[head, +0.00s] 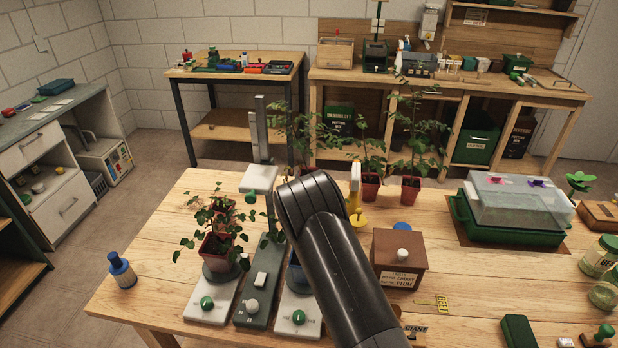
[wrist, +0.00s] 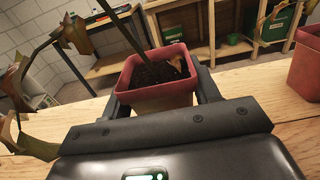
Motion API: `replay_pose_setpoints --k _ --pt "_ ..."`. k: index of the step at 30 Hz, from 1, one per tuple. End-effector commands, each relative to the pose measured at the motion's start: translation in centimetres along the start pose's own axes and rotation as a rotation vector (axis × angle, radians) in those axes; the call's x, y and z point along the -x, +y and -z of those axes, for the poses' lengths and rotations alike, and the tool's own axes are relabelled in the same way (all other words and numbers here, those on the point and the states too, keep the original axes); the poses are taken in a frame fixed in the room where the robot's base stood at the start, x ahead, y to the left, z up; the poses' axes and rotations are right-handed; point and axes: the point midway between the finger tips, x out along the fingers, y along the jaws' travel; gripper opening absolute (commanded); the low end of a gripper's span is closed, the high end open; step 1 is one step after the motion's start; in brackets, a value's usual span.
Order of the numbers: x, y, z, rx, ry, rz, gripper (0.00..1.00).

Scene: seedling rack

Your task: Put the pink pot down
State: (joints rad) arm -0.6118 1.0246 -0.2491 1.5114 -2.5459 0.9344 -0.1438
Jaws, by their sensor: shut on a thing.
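The pink pot (wrist: 158,97) is between the two fingers of my gripper (wrist: 162,88) in the wrist view. It holds dark soil and a plant stem, and looks roughly upright. My gripper is shut on it. Its base is hidden behind the gripper body, so I cannot tell whether it touches the wooden table (wrist: 65,115). The table (head: 455,275) is also in the head view.
Two reddish potted plants, one left (head: 370,187) and one right (head: 410,189), stand behind the arm. More potted plants (head: 216,250) stand at the left by white bases with green knobs. A brown box (head: 398,262) and a lidded green tray (head: 505,232) stand right. Bare wood lies between.

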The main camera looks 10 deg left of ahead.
Motion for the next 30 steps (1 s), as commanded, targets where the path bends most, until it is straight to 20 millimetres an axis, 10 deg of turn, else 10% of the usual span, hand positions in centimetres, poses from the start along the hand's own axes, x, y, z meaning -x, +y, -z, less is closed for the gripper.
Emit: replay_pose_setpoints --k 6,7,14,30 --pt "0.0 0.0 0.7 0.001 0.000 0.000 0.29" --pt "0.0 0.0 0.7 0.000 0.000 0.000 0.58" --pt "0.0 0.0 0.6 0.000 0.000 0.000 0.76" --pt "2.0 0.0 -0.5 0.001 0.001 0.000 0.78"
